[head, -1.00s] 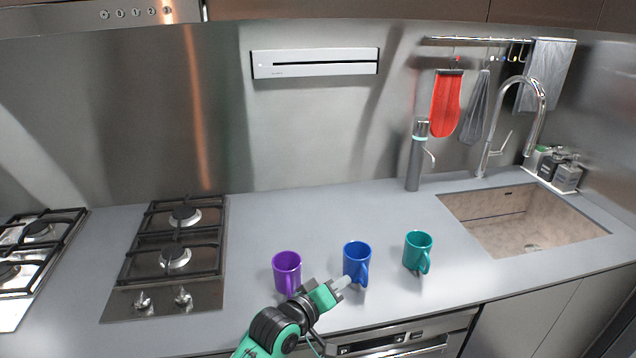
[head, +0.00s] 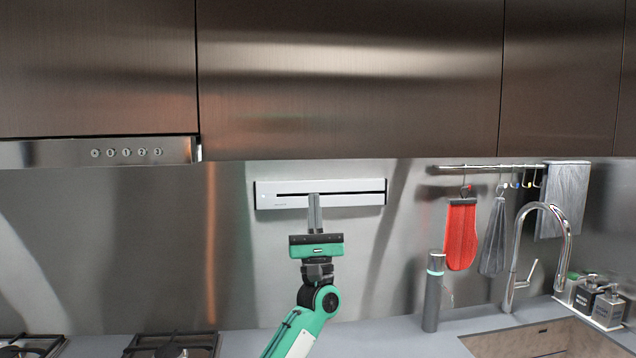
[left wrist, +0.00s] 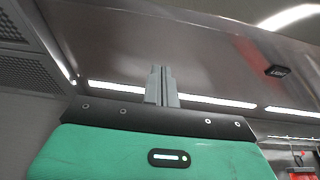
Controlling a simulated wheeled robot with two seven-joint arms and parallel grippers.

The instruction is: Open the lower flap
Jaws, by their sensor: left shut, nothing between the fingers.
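A wide brushed-steel front (head: 350,80) spans the middle of the overhead cabinets in the head view; it looks closed. I cannot tell for sure that it is the lower flap, and I see no handle on it. My left gripper (head: 314,198) points upward, shut and empty, below the front's bottom edge. Its fingertips overlap the white slotted wall unit (head: 355,198) in the picture; I see no clear contact. In the left wrist view the closed fingers (left wrist: 162,72) point up toward a steel surface with light strips (left wrist: 215,101). My right gripper is out of view.
The hood panel (head: 120,151) with buttons is at the left. A rail (head: 490,167) with a red mitt (head: 461,235) and grey cloths hangs at the right, above the tall faucet (head: 560,225). A dark bottle (head: 432,300) stands on the counter. Wall space left of the gripper is clear.

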